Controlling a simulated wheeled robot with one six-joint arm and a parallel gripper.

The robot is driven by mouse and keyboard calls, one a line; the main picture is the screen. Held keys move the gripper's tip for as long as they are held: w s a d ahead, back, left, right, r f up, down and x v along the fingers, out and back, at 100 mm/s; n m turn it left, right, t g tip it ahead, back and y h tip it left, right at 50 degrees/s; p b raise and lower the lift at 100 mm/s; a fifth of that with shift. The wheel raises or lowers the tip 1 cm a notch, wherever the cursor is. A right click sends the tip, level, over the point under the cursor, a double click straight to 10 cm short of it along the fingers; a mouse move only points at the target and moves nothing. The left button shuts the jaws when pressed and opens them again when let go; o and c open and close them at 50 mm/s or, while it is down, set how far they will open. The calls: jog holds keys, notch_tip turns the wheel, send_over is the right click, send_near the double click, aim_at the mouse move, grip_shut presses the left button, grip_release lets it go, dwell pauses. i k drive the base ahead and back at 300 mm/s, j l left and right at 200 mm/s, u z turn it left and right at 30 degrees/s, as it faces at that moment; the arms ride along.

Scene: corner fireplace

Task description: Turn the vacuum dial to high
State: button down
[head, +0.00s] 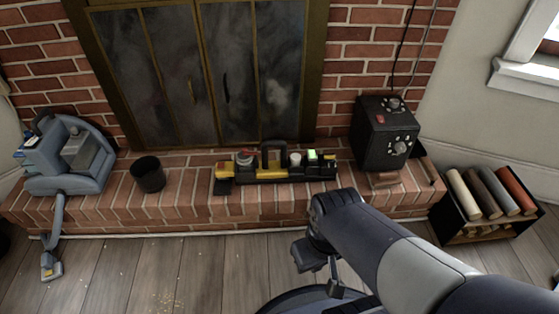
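The vacuum (72,155) is a blue-grey machine on the left end of the brick hearth. A hose (58,215) runs from it down to a floor head (51,265) on the wood floor. Small dark and yellow details show on its left upper side, too small to tell which is a dial or its setting. My arm comes in from the lower right. My gripper (315,258) is in front of the hearth near the middle, well to the right of the vacuum and apart from it. Its fingers are not clear enough to tell whether they are open.
A black cup (148,174) stands on the hearth right of the vacuum. A yellow-black tool caddy (275,170) sits mid-hearth. A black box with knobs (385,135) stands at the right. A rack of rolls (485,205) is on the floor at far right. Crumbs (172,300) lie on clear floor.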

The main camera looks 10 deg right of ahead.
aim_at(328, 158)
jog(key=i+l, duration=0.15)
jog(key=l, duration=0.25)
jog(key=i+l+z, duration=0.1)
jog(key=l, duration=0.3)
jog(key=i+l, duration=0.2)
jog(key=l, duration=0.15)
jog(key=i+l+z, duration=0.15)
jog(key=l, duration=0.25)
